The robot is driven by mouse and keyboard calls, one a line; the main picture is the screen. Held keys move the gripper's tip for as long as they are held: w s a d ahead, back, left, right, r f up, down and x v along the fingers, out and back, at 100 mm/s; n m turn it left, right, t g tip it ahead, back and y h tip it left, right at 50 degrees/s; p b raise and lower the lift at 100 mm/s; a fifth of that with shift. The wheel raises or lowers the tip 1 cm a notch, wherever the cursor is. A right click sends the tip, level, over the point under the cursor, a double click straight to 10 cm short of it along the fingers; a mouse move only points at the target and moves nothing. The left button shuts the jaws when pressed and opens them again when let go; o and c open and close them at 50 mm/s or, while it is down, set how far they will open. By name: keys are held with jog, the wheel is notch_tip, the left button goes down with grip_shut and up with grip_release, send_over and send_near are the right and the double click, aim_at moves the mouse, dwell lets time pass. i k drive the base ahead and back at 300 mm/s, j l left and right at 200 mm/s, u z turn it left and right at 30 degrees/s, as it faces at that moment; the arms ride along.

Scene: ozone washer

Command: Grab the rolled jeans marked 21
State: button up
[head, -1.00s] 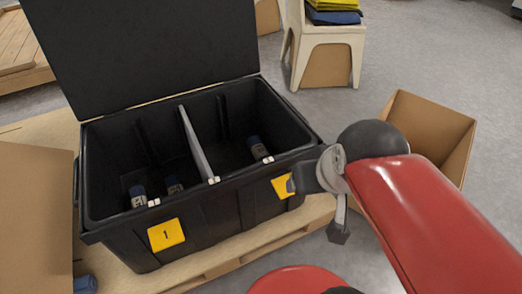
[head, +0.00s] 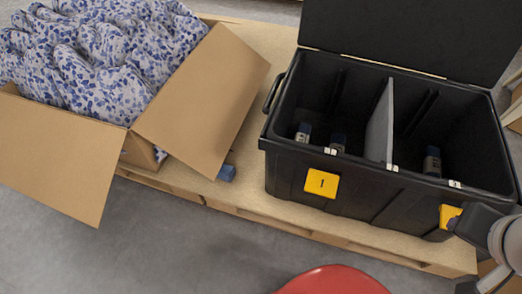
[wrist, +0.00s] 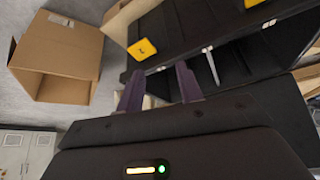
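Several small dark blue rolls with pale labels stand in the black divided bin (head: 375,192): one at the left (head: 303,132), one beside it (head: 337,142), and one right of the grey divider (head: 432,161). Another blue roll (head: 227,173) lies on the pallet by the cardboard flap. The numbers on the rolls are too small to read, so I cannot tell which is 21. My gripper, at the right edge of the head view, is in front of the bin's right end. In the wrist view my gripper (wrist: 159,88) has its two fingers apart, with nothing between them.
An open carton (head: 200,110) of blue-patterned cloth stands left of the bin on the wooden pallet (head: 260,215). The bin's lid (head: 410,35) is raised behind it. In the wrist view an empty carton (wrist: 58,55) stands on the grey floor.

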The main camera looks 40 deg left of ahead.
aim_at(227, 172)
jog(key=k+j, duration=0.1)
jog(key=j, duration=0.3)
jog(key=j+z, duration=0.1)
jog(key=j, duration=0.35)
jog(key=k+j, duration=0.15)
jog(key=j, duration=0.25)
jog(key=k+j+z, duration=0.1)
jog(key=j, duration=0.35)
jog(key=k+j, duration=0.15)
jog(key=j, duration=0.25)
jog(key=k+j+z, duration=0.1)
jog(key=j, duration=0.3)
jog(key=k+j, duration=0.1)
jog(key=j, duration=0.3)
jog(key=z, duration=0.05)
